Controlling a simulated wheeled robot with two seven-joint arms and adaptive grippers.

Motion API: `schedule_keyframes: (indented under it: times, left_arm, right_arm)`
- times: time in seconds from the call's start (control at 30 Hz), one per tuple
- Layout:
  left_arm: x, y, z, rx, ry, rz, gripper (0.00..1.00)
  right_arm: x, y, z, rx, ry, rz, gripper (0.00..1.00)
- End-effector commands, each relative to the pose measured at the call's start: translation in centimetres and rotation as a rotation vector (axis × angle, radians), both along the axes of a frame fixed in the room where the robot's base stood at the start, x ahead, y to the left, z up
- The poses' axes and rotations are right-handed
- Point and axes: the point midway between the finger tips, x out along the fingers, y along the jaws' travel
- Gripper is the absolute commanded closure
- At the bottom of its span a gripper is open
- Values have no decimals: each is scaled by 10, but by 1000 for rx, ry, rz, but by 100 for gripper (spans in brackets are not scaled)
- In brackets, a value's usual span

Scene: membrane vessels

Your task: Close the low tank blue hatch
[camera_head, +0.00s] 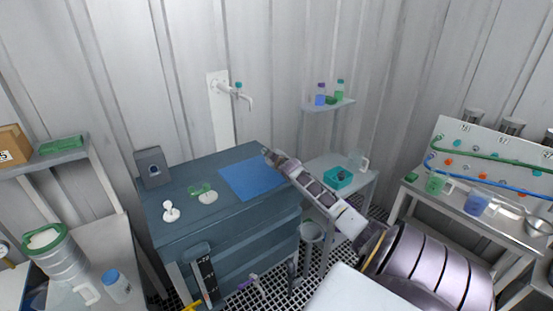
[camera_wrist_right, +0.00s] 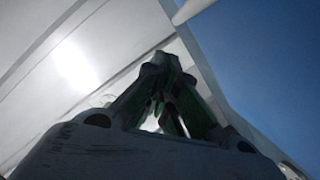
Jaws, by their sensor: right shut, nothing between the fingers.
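A flat blue square panel (camera_head: 250,179), which may be the blue hatch, shows on top of a low dark blue-grey box-like unit (camera_head: 185,235). I cannot tell whether the panel is a hatch or how far it stands open. My right arm reaches in from the lower right, and its gripper (camera_head: 268,153) is at the panel's far right corner. In the right wrist view the fingers (camera_wrist_right: 170,75) are together and empty. A blue surface (camera_wrist_right: 265,60) fills the right side there; contact with it cannot be told. My left gripper is out of view.
A white funnel-like piece (camera_head: 171,211) and a green-and-white item (camera_head: 205,194) sit left of the panel. A grey box (camera_head: 152,167) stands behind them. A side table with a teal tray (camera_head: 339,178) is to the right. A wall tap (camera_head: 240,95) is behind.

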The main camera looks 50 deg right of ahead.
Motion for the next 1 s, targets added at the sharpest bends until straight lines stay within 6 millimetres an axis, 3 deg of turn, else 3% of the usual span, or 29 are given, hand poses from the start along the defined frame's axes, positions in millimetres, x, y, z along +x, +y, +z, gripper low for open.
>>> schedule_keyframes:
  times: [1.0]
  left_arm:
    - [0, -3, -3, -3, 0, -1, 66]
  right_arm:
    - [-51, 22, 15, 0, 0, 0, 100]
